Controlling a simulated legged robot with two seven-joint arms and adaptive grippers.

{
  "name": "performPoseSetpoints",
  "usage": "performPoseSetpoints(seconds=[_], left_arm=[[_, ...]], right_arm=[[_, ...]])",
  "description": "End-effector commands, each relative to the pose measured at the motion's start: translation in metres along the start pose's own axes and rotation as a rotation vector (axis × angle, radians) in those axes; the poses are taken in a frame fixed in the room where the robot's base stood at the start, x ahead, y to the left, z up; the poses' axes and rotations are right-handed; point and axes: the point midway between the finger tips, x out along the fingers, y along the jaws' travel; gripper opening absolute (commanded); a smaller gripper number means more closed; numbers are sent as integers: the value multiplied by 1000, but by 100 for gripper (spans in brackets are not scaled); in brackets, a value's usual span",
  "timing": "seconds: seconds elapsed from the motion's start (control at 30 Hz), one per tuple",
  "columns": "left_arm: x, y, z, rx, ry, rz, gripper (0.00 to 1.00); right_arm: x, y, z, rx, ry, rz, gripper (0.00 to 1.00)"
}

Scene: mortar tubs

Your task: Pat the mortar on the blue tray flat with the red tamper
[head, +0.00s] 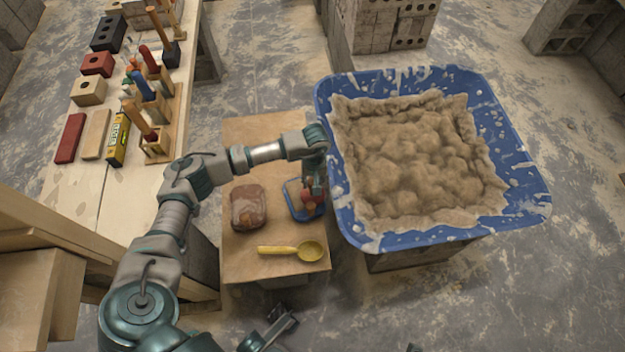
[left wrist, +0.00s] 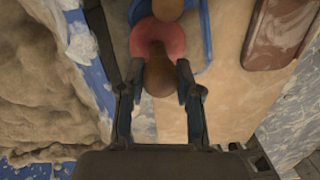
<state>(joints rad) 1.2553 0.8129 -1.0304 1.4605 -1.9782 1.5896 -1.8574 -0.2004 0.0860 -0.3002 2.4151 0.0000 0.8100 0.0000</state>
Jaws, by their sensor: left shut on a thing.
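The small blue tray (head: 291,203) lies on a wooden board beside the large blue tub; its rim also shows in the left wrist view (left wrist: 207,35). My left gripper (head: 314,180) is over the tray, pointing down. It is shut on the red tamper (head: 309,196), which shows in the left wrist view with a round red head (left wrist: 147,38) and a brown handle between the fingers. The head is over the tray; whether it touches anything is unclear. A brown rounded shape beyond the head may be mortar (left wrist: 168,8). Most of the tray is hidden.
The large blue tub (head: 522,190) of mortar stands close right of the gripper. A bench (head: 80,195) with tools and bricks is at left.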

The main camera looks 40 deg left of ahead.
Motion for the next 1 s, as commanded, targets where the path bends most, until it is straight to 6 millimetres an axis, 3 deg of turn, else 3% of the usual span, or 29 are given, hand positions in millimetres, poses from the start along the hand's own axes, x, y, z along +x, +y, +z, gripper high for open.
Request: performPoseSetpoints(seconds=[0.27,0.47,0.73,1.0], left_arm=[[16,0,-1,0,-3,-1,0],[14,-1,-1,0,-2,-1,0],[-4,-1,0,-1,0,0,0],[-2,-1,-1,-1,-2,-1,0]], right_arm=[[-7,2,6,0,-4,2,40],[-4,2,5,-1,4,0,40],[6,0,-3,-2,18,-4,40],[2,0,-1,-1,4,1,40]])
